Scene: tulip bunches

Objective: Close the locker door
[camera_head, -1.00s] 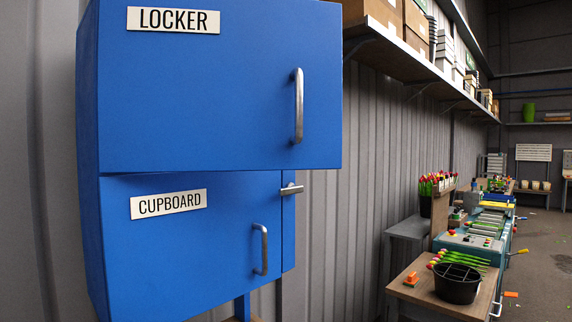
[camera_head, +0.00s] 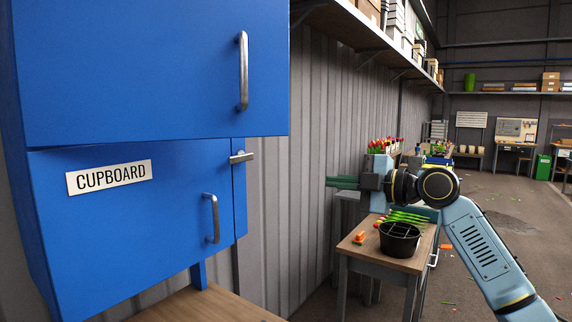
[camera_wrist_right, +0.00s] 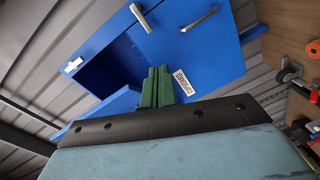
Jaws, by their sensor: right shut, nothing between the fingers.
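The blue locker door (camera_head: 150,65) fills the upper left of the head view, with a vertical metal handle (camera_head: 242,72) near its right edge. It sticks out beyond the cupboard front below, standing open. In the right wrist view, a dark gap shows into the blue cabinet (camera_wrist_right: 108,68), beside part of a blue panel (camera_wrist_right: 112,103). My right gripper (camera_head: 330,183) is right of the locker door and lower than it, apart from it, pointing left. Its green fingers (camera_wrist_right: 157,72) are shut and empty. My left gripper is out of view.
The cupboard door (camera_head: 130,215) below has its own handle (camera_head: 212,218), a label (camera_head: 109,177) and a metal latch (camera_head: 241,157). A wooden tabletop (camera_head: 205,308) lies under it. A table with a black pot (camera_head: 399,240) stands right. A wall shelf (camera_head: 330,12) runs above.

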